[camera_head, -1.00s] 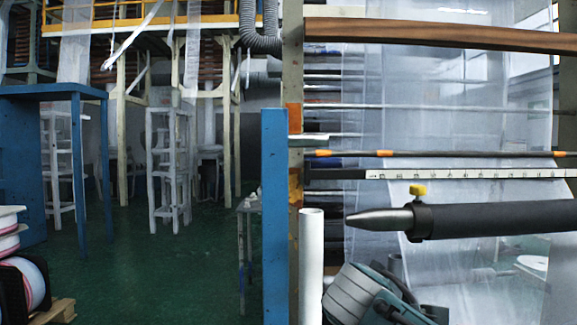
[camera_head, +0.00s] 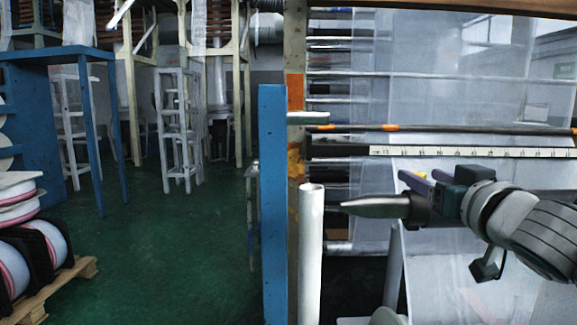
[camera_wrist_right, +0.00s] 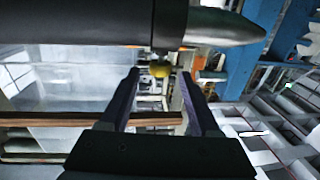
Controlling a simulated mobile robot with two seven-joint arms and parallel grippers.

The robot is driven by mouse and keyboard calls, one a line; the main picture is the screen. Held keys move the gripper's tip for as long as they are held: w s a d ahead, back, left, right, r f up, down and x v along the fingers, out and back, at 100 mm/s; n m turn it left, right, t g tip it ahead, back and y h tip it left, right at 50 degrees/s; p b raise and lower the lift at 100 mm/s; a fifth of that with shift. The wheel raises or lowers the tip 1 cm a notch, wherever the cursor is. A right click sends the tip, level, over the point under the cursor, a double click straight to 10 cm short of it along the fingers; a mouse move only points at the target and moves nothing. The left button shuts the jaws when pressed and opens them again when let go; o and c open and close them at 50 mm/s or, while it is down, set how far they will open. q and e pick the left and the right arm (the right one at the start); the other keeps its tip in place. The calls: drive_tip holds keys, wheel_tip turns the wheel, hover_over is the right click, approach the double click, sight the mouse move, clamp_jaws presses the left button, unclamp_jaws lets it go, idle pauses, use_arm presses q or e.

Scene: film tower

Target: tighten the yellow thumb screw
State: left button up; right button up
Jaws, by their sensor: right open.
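The yellow thumb screw (camera_wrist_right: 160,70) sits on the collar (camera_wrist_right: 169,24) of a dark round shaft (camera_wrist_right: 85,24) with a tapered metal tip (camera_wrist_right: 225,26). In the wrist view the screw shows in the gap between the fingertips of my right gripper (camera_wrist_right: 160,78), which is open. I cannot tell whether either finger touches it. In the head view my right gripper (camera_head: 418,178) is just above the collar, with the shaft tip (camera_head: 373,207) sticking out to the left. There the gripper mostly hides the screw. My left gripper is out of view.
A white upright pipe (camera_head: 311,255) and a blue post (camera_head: 273,200) stand left of the shaft tip. A white ruler strip (camera_head: 470,152) and a dark rod (camera_head: 450,130) run behind and above. Film rolls (camera_head: 20,250) lie on a pallet at far left, with open green floor between.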

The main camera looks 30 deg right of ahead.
sight(421, 175)
drive_tip(key=shift+x, duration=1.6)
clamp_jaws()
